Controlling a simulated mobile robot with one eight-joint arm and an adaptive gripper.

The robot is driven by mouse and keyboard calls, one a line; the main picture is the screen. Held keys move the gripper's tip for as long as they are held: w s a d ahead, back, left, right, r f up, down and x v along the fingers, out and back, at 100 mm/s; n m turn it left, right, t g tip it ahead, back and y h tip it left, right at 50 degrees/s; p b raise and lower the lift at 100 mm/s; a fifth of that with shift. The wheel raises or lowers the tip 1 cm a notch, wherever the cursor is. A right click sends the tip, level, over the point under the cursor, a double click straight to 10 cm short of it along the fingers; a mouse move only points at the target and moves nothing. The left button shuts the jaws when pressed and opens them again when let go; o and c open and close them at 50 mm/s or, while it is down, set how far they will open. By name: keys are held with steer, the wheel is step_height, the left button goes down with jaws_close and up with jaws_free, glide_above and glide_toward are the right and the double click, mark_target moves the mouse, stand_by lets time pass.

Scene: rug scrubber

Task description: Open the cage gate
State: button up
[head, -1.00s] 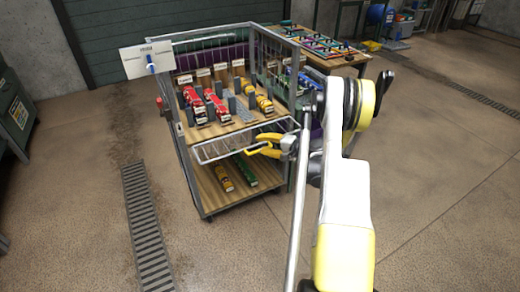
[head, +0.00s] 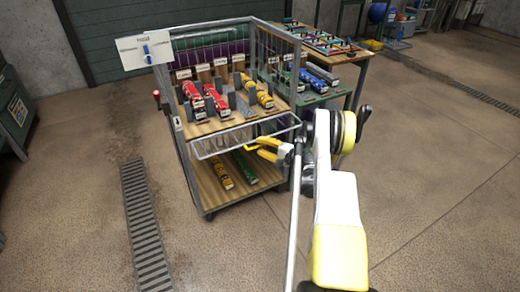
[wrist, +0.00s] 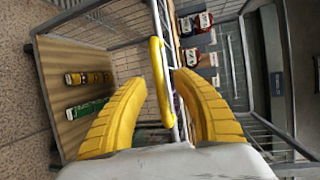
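The cage (head: 178,125) is a metal-framed cart with wire sides and wooden shelves. Its gate, a wire-grid panel (head: 222,141), juts out from the front at upper-shelf level, tilted well away from upright. The upper compartment shows open above it. My gripper (head: 262,149) is at the front edge of the gate. In the wrist view, the yellow handle bar (wrist: 158,75) of the gate lies between my two curved yellow fingers, which close in on it. Contact on both sides is hard to make out.
Red and yellow model vehicles (head: 205,98) stand on the upper shelf. Yellow and green ones (head: 243,167) are on the lower shelf. A white panel with blue parts (head: 145,48) is at upper left. A table (head: 318,42) stands behind right. The floor in front is clear.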

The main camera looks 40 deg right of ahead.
mark_target(259, 136)
steer(key=shift+w, duration=0.35)
jaws_close()
steer(key=r+g+p, duration=0.2)
steer(key=r, duration=0.1)
steer(key=r+p, duration=0.1)
steer(key=shift+w+r+m+g+p, duration=0.3)
steer(key=shift+r+m+g, duration=0.1)
